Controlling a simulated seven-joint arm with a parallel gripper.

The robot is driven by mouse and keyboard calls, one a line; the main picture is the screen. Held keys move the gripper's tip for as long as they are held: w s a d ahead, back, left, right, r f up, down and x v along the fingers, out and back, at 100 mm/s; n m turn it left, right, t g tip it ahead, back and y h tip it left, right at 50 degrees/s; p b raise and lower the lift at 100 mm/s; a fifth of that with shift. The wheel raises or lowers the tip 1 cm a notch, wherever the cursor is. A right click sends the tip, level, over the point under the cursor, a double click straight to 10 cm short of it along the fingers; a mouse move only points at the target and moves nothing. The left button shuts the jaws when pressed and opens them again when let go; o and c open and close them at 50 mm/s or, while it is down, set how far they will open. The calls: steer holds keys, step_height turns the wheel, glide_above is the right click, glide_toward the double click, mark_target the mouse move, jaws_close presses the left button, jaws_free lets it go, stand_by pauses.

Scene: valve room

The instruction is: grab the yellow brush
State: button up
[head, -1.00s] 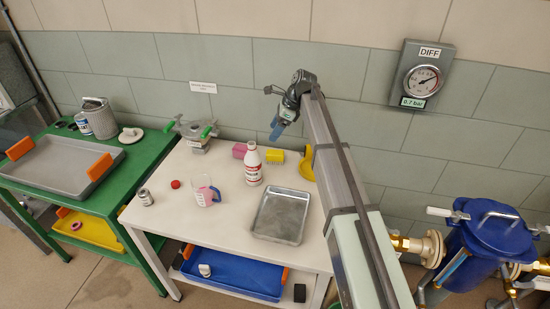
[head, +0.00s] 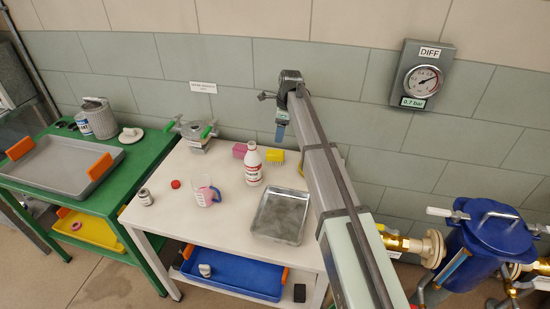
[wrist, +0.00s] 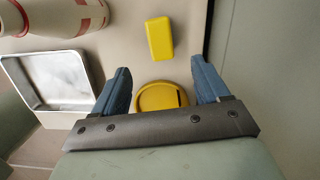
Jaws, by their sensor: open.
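The yellow brush (head: 275,156) lies near the back edge of the white table, with pale bristles facing the front in the head view. In the wrist view the yellow brush (wrist: 159,38) shows as a plain yellow block, beyond the fingertips and roughly centred between them. My gripper (head: 280,134) hangs above the back of the table with blue fingers pointing down. In the wrist view my gripper (wrist: 160,70) is open and empty, its fingers wide apart. The brush is apart from both fingers.
A round yellow object (wrist: 160,97) lies between the fingers in the wrist view; my arm mostly hides it in the head view. A pink block (head: 239,150), a white bottle (head: 253,167) and a metal tray (head: 280,216) are nearby. The wall stands close behind.

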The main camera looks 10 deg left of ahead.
mark_target(276, 152)
steer(key=f, duration=0.4)
steer(key=a+f, duration=0.1)
steer(key=f, duration=0.3)
steer(key=a+f, duration=0.1)
steer(key=f, duration=0.3)
steer(key=shift+s+f, duration=0.1)
steer(key=shift+f, duration=0.15)
steer(key=c, duration=1.1)
